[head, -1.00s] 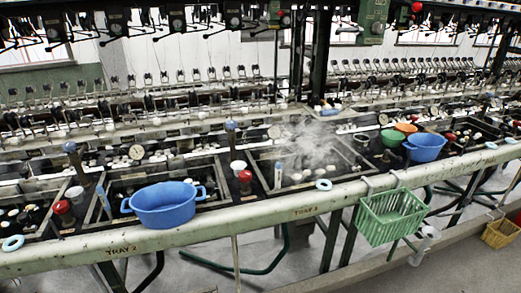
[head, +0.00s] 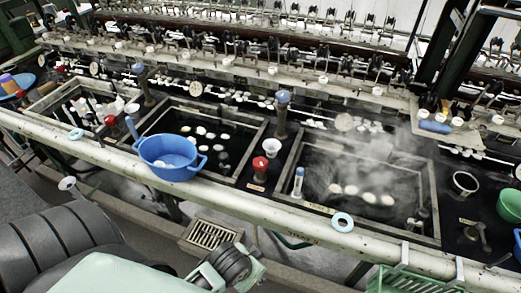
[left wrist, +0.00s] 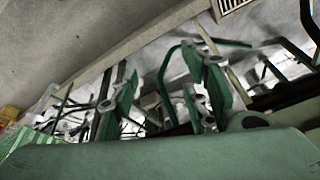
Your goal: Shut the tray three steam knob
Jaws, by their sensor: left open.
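The tray three basin (head: 385,222) is at the right of the head view, with dark water, several pale cocoons and steam rising over it. A red knob (head: 260,164) stands on the dark divider at its left; a small plate below it is unreadable. A tall post with a blue top (head: 282,97) stands behind, beside a white cup (head: 272,147). My left arm enters at the lower left of the head view, well short of the red knob. In the left wrist view my left gripper (left wrist: 160,95) is open and empty, its green fingers apart over the floor. My right gripper is out of view.
A pale rail (head: 225,197) runs along the basins' front. A blue pot (head: 170,158) hangs over it at the middle basin. A blue-white ring (head: 342,221) lies on it. A green basket (head: 410,281) hangs at lower right. A thermometer-like stick (head: 298,183) stands near the red knob.

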